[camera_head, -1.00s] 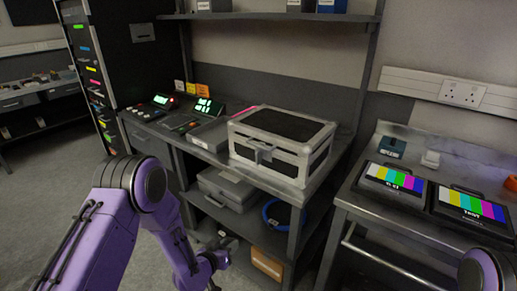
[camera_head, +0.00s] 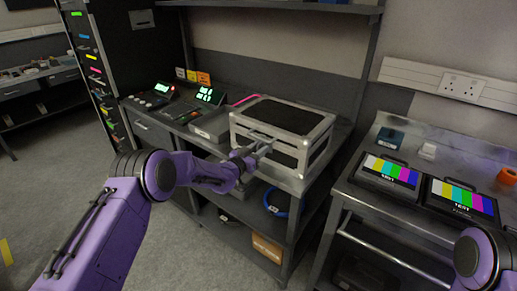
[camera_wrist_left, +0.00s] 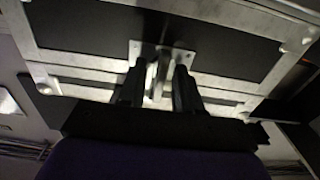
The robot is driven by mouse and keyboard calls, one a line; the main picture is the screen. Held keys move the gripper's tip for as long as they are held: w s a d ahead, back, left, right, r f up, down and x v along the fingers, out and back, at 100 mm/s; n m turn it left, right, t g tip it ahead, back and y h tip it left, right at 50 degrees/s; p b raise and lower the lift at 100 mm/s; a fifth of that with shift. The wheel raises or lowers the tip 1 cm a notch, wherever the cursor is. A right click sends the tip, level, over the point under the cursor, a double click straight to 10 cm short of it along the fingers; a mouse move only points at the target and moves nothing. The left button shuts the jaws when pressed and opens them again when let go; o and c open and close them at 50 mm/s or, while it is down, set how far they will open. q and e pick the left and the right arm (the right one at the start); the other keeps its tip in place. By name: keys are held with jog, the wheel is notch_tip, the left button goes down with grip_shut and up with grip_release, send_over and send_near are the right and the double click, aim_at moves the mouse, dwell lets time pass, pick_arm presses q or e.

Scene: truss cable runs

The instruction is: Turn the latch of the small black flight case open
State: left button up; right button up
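The small black flight case (camera_head: 285,117) with silver edges stands on the middle bench. My left gripper (camera_head: 262,149) is at its front face, over the latch. In the left wrist view the case front (camera_wrist_left: 85,28) fills the top, and the silver latch (camera_wrist_left: 157,72) on its plate lies between my two dark fingers. The fingers are apart, one on either side of the latch, and I see no clear grip on it. In the head view my gripper largely hides the latch. My right gripper is out of view; only part of its arm shows at lower right.
Left of the case are a grey tray (camera_head: 211,127) and lit consoles (camera_head: 208,96). A shelf below holds a blue cable coil (camera_head: 277,200). The right bench carries two colour-bar monitors (camera_head: 391,171). A shelf (camera_head: 270,6) runs above the case.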

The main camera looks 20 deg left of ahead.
pick_arm(q)
jog(key=shift+d, duration=0.1)
grip_shut()
